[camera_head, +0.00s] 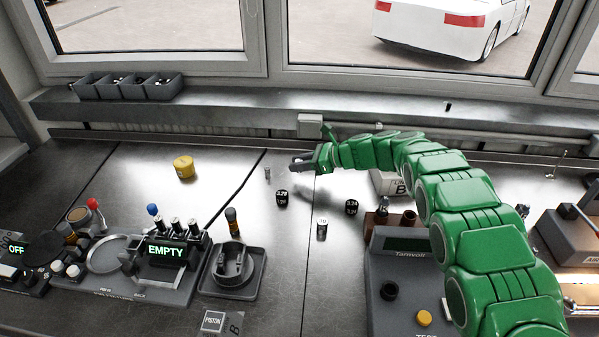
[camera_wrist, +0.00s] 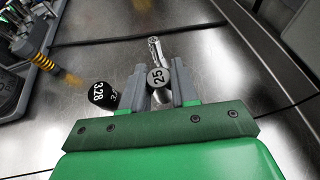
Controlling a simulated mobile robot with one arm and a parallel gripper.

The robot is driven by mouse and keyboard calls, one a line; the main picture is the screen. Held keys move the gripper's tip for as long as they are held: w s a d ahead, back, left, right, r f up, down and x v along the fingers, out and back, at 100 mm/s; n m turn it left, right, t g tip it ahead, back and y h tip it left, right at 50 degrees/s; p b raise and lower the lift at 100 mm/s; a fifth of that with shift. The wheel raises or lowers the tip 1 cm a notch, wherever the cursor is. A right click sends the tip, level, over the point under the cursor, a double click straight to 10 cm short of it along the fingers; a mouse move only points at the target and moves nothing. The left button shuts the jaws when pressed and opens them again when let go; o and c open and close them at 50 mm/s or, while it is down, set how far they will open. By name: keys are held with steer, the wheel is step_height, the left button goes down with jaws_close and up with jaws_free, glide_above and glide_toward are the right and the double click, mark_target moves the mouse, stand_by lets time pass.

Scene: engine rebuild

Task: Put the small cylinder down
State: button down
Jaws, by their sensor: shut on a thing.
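My gripper (camera_head: 297,161) is at the end of my green arm, over the middle of the bench. In the wrist view, my gripper (camera_wrist: 158,84) is shut on a small silver cylinder (camera_wrist: 159,77) with "25" on its end face. I cannot tell whether it touches the bench; it is not clearly visible in the head view. A black cylinder marked 3.28 (camera_wrist: 102,95) stands just left of the jaws, and it shows in the head view (camera_head: 282,198) too. A slim silver piece (camera_wrist: 154,48) is beyond the jaws, also in the head view (camera_head: 267,173).
A silver cylinder (camera_head: 322,228) and a black cylinder marked 3.24 (camera_head: 351,207) stand nearer on the bench (camera_head: 290,265). A piston tray (camera_head: 258,285) and an "EMPTY" station (camera_head: 165,290) are at left. A yellow cylinder (camera_head: 184,167) stands farther back. Bare bench lies between it and my gripper.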

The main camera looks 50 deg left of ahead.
steer(key=shift+a+f, duration=0.25)
steer(key=shift+f, duration=0.45)
steer(key=shift+w+f, duration=0.15)
steer(key=shift+f, duration=1.05)
steer(key=c, duration=0.8)
jaws_free()
steer(key=shift+f, duration=0.1)
steer(key=shift+c, duration=0.2)
steer(key=shift+w+d, duration=0.1)
steer(key=v, duration=1.1)
steer(key=shift+w+d+r, duration=0.15)
steer(key=shift+d+r, duration=0.15)
steer(key=shift+r, duration=0.05)
